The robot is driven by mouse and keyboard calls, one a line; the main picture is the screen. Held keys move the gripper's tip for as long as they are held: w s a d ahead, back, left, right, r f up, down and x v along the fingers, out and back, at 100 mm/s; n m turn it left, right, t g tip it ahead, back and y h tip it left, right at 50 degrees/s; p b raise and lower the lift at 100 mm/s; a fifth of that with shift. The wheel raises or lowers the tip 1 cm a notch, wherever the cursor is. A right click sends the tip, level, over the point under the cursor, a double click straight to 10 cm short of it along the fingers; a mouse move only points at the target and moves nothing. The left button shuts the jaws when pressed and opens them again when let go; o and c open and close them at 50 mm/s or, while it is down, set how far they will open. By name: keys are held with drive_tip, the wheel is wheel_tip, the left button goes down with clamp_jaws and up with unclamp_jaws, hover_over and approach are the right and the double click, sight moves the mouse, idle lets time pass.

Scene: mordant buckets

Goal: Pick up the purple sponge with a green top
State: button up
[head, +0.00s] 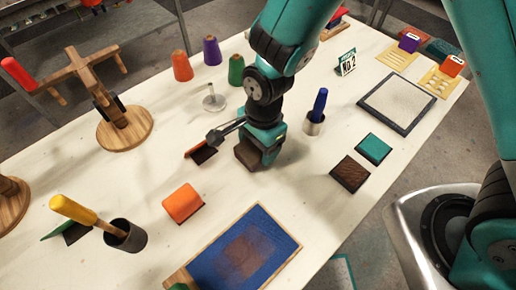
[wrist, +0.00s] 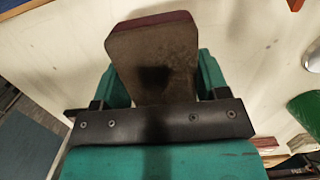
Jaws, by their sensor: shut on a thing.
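My gripper (wrist: 155,88) is shut on a dark brown block with a maroon edge (wrist: 152,55). In the head view my gripper (head: 262,148) is low over the middle of the table, and the held block (head: 247,154) shows at its lower left. I cannot tell whether the block touches the table. I see no clearly purple sponge with a green top. A dark piece with a green edge (head: 75,236) lies at the lower left, partly behind a yellow-handled tool; its dark colour is hard to make out.
A red-edged dark piece (head: 203,153) and an orange block (head: 184,203) lie left of my gripper. A cup with a blue handle (head: 314,124) stands close on the right. A blue framed screen (head: 280,238) lies in front. Several cones stand behind.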

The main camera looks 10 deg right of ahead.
wheel_tip(320, 180, up, 18)
drive_tip(key=b, duration=0.1)
drive_tip(key=shift+f, duration=0.15)
drive_tip(key=shift+o, duration=0.9)
drive_tip(key=shift+c, duration=0.3)
drive_tip(key=shift+s, duration=0.15)
